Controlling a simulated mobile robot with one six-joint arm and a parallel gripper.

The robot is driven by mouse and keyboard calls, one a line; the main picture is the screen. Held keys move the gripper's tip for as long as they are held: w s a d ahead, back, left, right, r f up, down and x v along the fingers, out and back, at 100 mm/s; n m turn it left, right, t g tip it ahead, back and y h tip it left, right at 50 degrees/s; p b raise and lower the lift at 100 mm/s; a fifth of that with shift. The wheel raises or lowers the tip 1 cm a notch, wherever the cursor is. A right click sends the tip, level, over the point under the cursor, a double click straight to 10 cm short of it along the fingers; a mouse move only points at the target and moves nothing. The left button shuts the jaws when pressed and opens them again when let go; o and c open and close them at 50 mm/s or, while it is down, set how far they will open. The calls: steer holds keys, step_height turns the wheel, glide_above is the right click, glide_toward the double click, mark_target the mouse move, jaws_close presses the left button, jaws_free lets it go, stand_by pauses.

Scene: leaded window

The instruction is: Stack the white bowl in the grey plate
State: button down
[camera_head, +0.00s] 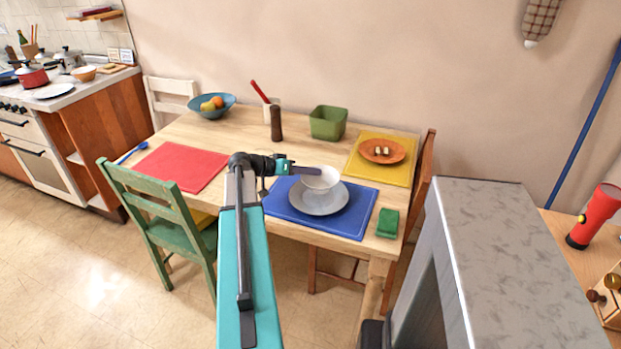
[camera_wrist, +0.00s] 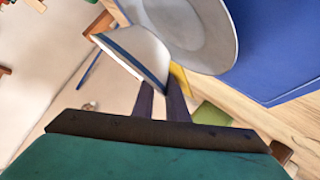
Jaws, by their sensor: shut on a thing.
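The white bowl (camera_head: 322,182) is upright over the grey plate (camera_head: 318,209) in the head view. My gripper (camera_head: 316,171) reaches in from the left and is shut on the bowl's rim. In the wrist view the fingers (camera_wrist: 162,93) pinch the edge of the bowl (camera_wrist: 133,48), which shows a dark line along its rim. The plate (camera_wrist: 205,38) lies behind it on the blue mat (camera_head: 352,215). I cannot tell whether the bowl's base touches the plate. The bowl hides the plate's middle in the head view.
A green sponge (camera_head: 387,223) lies right of the blue mat. A dark brown shaker (camera_head: 276,123), a green square container (camera_head: 328,122) and an orange plate (camera_head: 382,151) on a yellow mat (camera_head: 398,174) stand behind. A red mat (camera_head: 181,166) is at left. Chairs flank the table.

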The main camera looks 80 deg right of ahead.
mark_target(310, 179)
stand_by(0.4)
steer(key=shift+f+p, duration=0.45)
steer(key=shift+f, duration=1.25)
steer(key=shift+f+b, duration=0.3)
steer(key=shift+b, duration=0.1)
steer(key=c, duration=1.7)
jaws_free()
steer(key=shift+c, duration=0.2)
steer(key=shift+r, duration=0.2)
steer(key=shift+r+p, duration=0.1)
steer(key=shift+p, duration=0.3)
steer(key=b+v, duration=0.2)
steer(key=v, duration=1)
